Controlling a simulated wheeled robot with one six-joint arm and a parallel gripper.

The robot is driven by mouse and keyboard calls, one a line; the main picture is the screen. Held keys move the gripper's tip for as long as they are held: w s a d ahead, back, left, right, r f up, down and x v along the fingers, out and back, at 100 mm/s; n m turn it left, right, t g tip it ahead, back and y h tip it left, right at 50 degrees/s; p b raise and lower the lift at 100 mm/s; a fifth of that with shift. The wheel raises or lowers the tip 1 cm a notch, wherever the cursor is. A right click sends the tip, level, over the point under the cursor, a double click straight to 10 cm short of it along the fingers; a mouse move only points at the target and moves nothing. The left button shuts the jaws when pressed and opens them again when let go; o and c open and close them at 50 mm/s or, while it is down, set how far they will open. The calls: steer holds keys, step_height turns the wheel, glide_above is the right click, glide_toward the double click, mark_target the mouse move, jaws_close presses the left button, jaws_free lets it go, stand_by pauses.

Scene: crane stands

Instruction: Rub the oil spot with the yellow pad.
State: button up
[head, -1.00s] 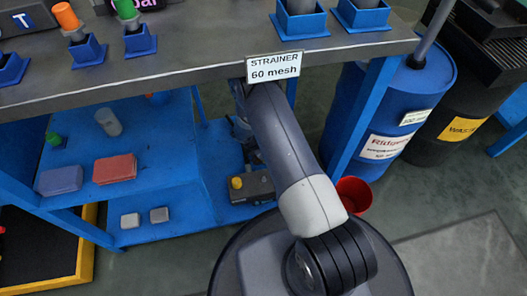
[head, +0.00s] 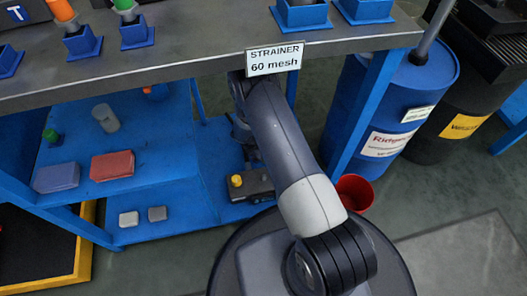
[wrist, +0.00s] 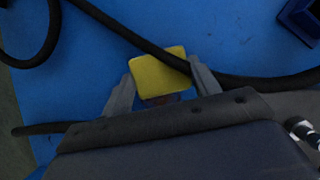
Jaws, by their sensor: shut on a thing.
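The yellow pad (wrist: 158,72) is between the two grey fingers of my gripper (wrist: 160,70) in the wrist view. My gripper is shut on it, over a blue surface (wrist: 200,25). A small dark brownish patch (wrist: 160,100) shows just below the pad, between the fingers; I cannot tell whether it is the oil spot. Whether the pad touches the blue surface is also unclear. In the head view my arm reaches under the bench, and my gripper and the pad are hidden there.
A black hose (wrist: 120,30) crosses the blue surface close to the pad and right finger. A dark blue holder (wrist: 300,20) is at upper right. In the head view, the bench top (head: 190,62) overhangs my arm; a blue drum (head: 420,90) and red bucket (head: 355,192) stand right.

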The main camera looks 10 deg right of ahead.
mark_target(256, 159)
steer(key=shift+a, duration=3.9)
steer(key=shift+s+d+f, duration=0.1)
steer(key=shift+d+f, duration=0.05)
steer(key=shift+d, duration=3.95)
steer(key=shift+a+r, duration=0.15)
steer(key=shift+r, duration=0.05)
steer(key=shift+a, duration=1)
steer(key=shift+a+f, duration=0.1)
steer(key=shift+a, duration=2.85)
steer(key=shift+d+f, duration=0.1)
steer(key=shift+d, duration=3.95)
